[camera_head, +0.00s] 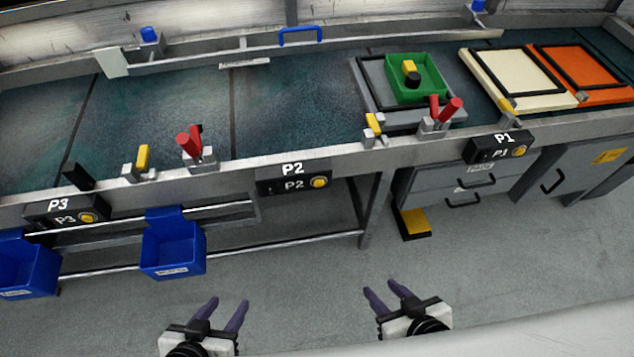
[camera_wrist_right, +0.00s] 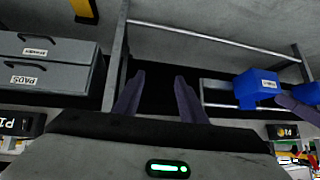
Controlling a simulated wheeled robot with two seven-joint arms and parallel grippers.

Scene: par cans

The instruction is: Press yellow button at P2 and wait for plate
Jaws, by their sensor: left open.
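The P2 box (camera_head: 293,181) hangs on the front rail of the conveyor, with a round yellow button (camera_head: 320,183) at its right end. The belt behind P2 is bare. A grey plate (camera_head: 373,80) with a black frame lies further right, close to P1, and carries a green tray (camera_head: 432,75) holding a yellow and black part (camera_head: 410,71). My left gripper (camera_head: 227,303) is open and empty, low in front of the conveyor. My right gripper (camera_head: 380,287) is open and empty, below and right of P2; its parted fingers also show in the right wrist view (camera_wrist_right: 157,77). Neither touches the button.
Similar boxes P3 (camera_head: 60,213) and P1 (camera_head: 498,148) have yellow buttons. Red-handled clamps (camera_head: 194,146) and (camera_head: 440,115) stand on the rail. Blue bins (camera_head: 172,246) and (camera_head: 28,268) hang below it. Cream (camera_head: 478,67) and orange (camera_head: 620,92) plates lie right. Floor ahead is clear.

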